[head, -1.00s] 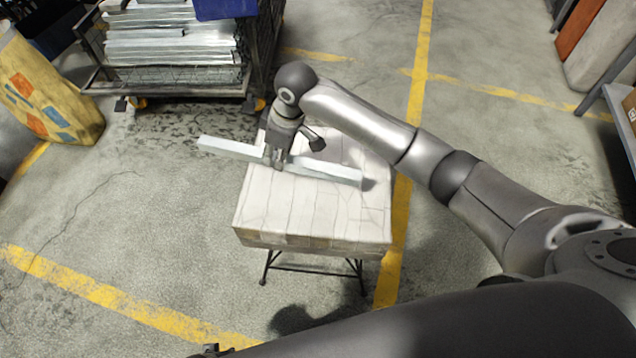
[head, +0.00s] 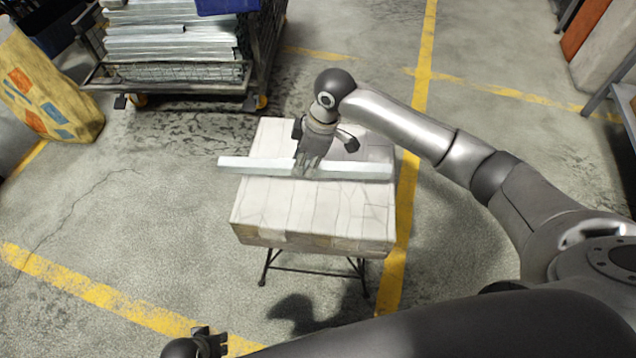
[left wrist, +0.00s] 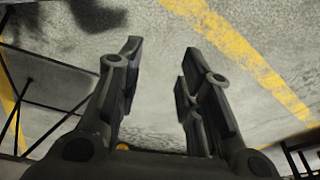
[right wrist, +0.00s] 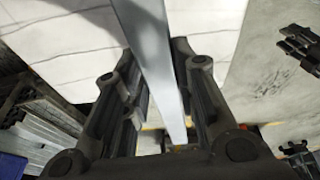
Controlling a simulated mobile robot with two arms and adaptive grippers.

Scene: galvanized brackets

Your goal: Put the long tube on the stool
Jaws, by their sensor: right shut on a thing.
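The long tube (head: 350,172) is a pale metal bar lying crosswise over the stool (head: 310,215), which has a white, plank-patterned top and thin dark legs. The tube's left end sticks out past the stool's left edge, and its right end is near the right edge. My right gripper (head: 306,170) is shut on the tube near its middle. In the right wrist view the tube (right wrist: 150,60) runs between the fingers. I cannot tell whether the tube touches the top. My left gripper (head: 210,342) is low at the bottom edge, empty and open in the left wrist view (left wrist: 163,65).
A dark cart (head: 170,88) with stacked metal lengths stands at the back left. A yellow, patterned bag-like object (head: 45,90) is at the far left. A shelf (head: 605,102) is at the right edge. The floor around the stool is clear, with yellow lines.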

